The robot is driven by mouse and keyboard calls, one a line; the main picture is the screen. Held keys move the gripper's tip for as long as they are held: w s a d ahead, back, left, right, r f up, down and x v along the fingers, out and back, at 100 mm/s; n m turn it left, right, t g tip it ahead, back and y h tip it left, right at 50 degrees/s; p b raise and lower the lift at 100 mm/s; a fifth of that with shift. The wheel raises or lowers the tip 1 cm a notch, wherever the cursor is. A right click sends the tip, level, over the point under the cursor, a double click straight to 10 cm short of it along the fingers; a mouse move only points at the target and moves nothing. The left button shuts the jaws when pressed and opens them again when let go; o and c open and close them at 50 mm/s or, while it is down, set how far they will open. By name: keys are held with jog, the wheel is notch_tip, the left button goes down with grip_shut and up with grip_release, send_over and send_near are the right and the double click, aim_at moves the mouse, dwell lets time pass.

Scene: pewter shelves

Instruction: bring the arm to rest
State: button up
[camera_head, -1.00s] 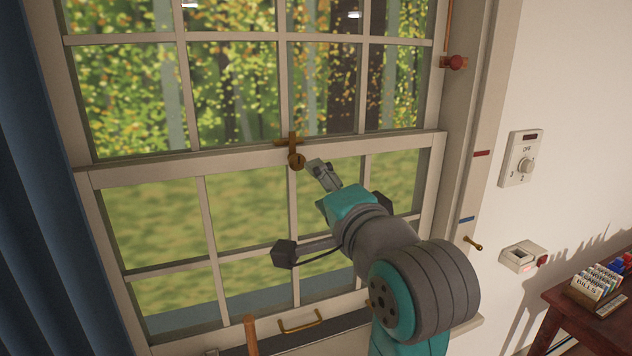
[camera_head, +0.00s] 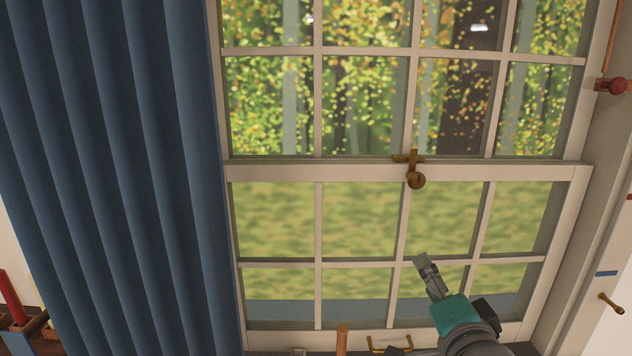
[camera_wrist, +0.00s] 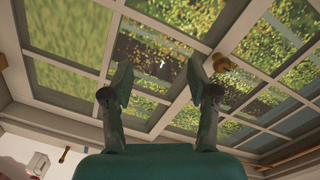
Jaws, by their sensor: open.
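My gripper (camera_head: 424,262) is in front of the lower window sash in the head view, below the brass latch (camera_head: 415,178). Its fingers point up and a little left. In the wrist view my gripper (camera_wrist: 167,82) shows two fingers spread apart with nothing between them. The latch also shows in the wrist view (camera_wrist: 222,63), beyond the right finger and apart from it. Most of my arm is below the head view's lower edge.
A blue curtain (camera_head: 120,170) hangs left of the window. A brass sash handle (camera_head: 388,345) and an upright wooden handle (camera_head: 342,340) are at the bottom. A red knob (camera_head: 612,86) and a small brass handle (camera_head: 610,303) are at right. A white wall plate (camera_wrist: 38,164) shows in the wrist view.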

jog(key=s+f+n, duration=0.2)
jog(key=s+f, duration=0.3)
jog(key=f, duration=0.3)
jog(key=s+f+n+g, duration=0.1)
jog(key=s+f+n, duration=0.1)
jog(key=s+f, duration=0.45)
jog(key=s+f+n, duration=0.2)
jog(key=s+f, duration=0.1)
jog(key=f, duration=0.7)
jog(key=s+f+n, duration=0.3)
jog(key=s, duration=1)
jog(key=s+f+n+g, duration=0.1)
jog(key=s+f+n, duration=0.2)
jog(key=s, duration=1.1)
jog(key=shift+f+n+g, duration=0.3)
jog(key=shift+f, duration=0.05)
